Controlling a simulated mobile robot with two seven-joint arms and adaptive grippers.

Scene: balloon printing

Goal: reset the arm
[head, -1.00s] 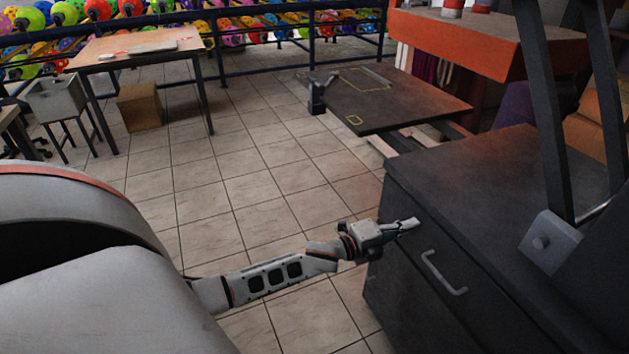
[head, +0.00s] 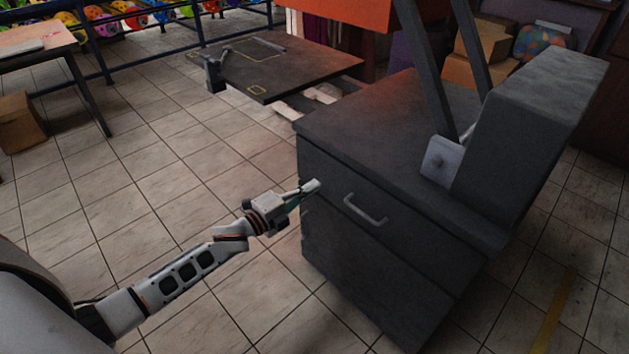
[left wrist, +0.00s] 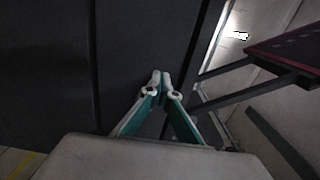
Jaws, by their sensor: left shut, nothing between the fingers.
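My left gripper (head: 308,188) is shut and empty. In the head view it points toward the left edge of the dark cabinet (head: 400,270), near the drawer front; I cannot tell whether it touches. In the left wrist view the fingertips (left wrist: 162,80) meet, with the dark cabinet face (left wrist: 50,70) beyond them. My left arm stretches in from the lower left over the tiled floor. My right gripper does not show.
The cabinet has a grey drawer handle (head: 365,209). A dark flat platen (head: 290,70) with yellow markings stands behind it. A wooden table (head: 30,45) and brown box (head: 20,122) are at the far left. The tiled floor (head: 150,170) between is clear.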

